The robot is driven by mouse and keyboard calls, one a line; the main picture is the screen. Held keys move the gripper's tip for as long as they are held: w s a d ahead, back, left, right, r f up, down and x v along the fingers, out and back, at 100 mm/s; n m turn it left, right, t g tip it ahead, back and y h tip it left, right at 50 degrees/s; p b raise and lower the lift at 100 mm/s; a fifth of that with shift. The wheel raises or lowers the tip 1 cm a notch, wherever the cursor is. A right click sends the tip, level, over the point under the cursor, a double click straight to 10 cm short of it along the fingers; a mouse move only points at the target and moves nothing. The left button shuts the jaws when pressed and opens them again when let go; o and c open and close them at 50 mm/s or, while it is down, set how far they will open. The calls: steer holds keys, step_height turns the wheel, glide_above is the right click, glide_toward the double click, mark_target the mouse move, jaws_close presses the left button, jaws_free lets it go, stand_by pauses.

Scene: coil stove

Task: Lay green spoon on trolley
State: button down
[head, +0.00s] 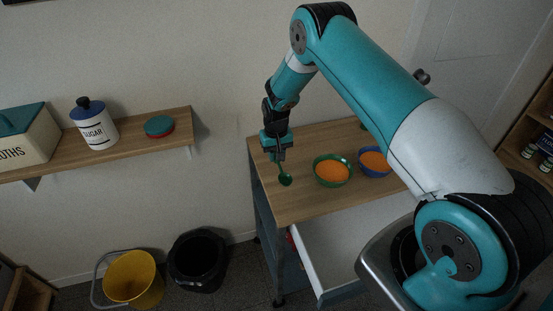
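A green spoon (286,180) hangs from my gripper (278,157), its bowl pointing down and its handle running up between the fingers. My gripper looks shut on the handle. Both are over the left part of the trolley's wooden top (312,205). I cannot tell whether the spoon's bowl touches the top. The trolley's right part is hidden behind my arm.
A green bowl (333,158) and a blue bowl (361,173), both with orange contents, stand right of the spoon. A drawer (335,262) is pulled out at the trolley's front. A shelf (100,155), yellow bucket (134,279) and black bin (198,277) are left.

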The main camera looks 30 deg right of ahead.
mark_target(276, 162)
steer(key=shift+f+p, duration=0.55)
steer(key=shift+f, duration=1.45)
steer(key=shift+f, duration=0.15)
steer(key=c, duration=0.9)
jaws_free()
steer(key=shift+c, duration=0.2)
